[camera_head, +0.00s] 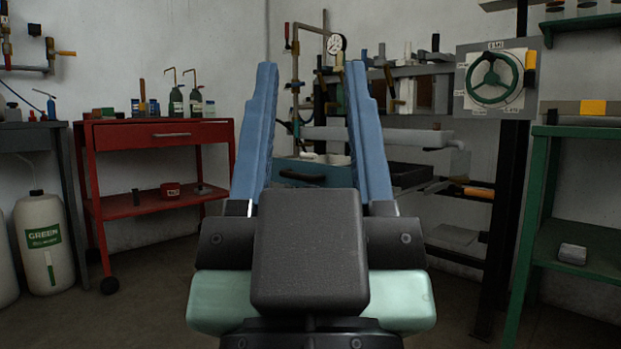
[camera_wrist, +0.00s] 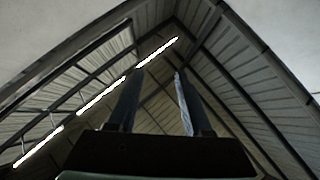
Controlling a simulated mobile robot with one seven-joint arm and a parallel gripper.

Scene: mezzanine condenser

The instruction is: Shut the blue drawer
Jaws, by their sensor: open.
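The blue drawer (camera_head: 312,178) shows in the head view between my fingers, in the middle distance. Its front carries a dark handle, and a light-coloured item shows at its top edge. My fingers hide its left and right parts, and how far it stands out cannot be told. My gripper (camera_head: 311,68) is open and empty, with its two blue fingers pointing up in front of the head camera, nearer than the drawer and apart from it. In the wrist view my gripper (camera_wrist: 157,72) points up at the roof, and the drawer is not seen there.
A red cart (camera_head: 160,137) with bottles stands at the left, beside white jugs (camera_head: 45,243). A green shelf (camera_head: 575,235) and a panel with a green handwheel (camera_head: 494,78) stand at the right. A black tray (camera_head: 403,173) lies right of the drawer. Floor is free near the cart.

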